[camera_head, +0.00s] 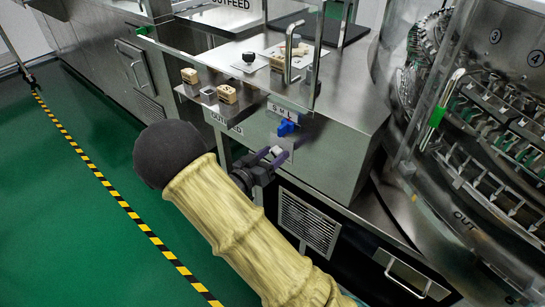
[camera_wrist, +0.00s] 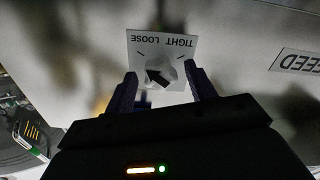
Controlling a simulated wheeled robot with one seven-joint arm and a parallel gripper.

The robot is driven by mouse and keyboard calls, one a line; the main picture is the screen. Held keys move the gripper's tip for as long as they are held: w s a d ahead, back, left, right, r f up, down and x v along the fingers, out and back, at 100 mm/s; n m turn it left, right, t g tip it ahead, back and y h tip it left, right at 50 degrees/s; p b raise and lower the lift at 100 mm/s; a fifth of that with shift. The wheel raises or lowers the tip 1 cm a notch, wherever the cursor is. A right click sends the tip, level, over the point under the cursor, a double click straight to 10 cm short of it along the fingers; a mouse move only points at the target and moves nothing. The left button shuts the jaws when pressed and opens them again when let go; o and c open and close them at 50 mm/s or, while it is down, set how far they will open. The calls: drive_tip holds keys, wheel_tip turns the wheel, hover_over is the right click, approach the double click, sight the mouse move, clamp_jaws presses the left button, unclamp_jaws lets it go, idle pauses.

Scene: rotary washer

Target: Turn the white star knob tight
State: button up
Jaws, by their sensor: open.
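The white star knob (camera_wrist: 161,72) sits on a white label plate (camera_wrist: 180,42) in the wrist view, where the words TIGHT and LOOSE appear upside down. A black arrow on the knob seems to point up and left, towards the LOOSE side. My gripper (camera_wrist: 162,80) is open, its two dark fingers to the left and right of the knob; I cannot tell whether they touch it. In the head view my gripper (camera_head: 270,157) is at the front panel of the steel cabinet, where the knob (camera_head: 278,150) is small and partly hidden by the fingers.
A blue knob (camera_head: 287,127) under S M L marks sits just above on the panel. A clear guard (camera_head: 312,60) stands above. Wooden blocks (camera_head: 227,94) lie on a shelf at left. A steel drum machine (camera_head: 480,140) stands at right. Open green floor (camera_head: 80,210) lies at left.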

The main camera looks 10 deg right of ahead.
drive_tip(key=shift+w+d, duration=0.1)
drive_tip(key=shift+d, duration=0.05)
drive_tip(key=c, duration=1)
drive_tip(key=shift+o, duration=0.2)
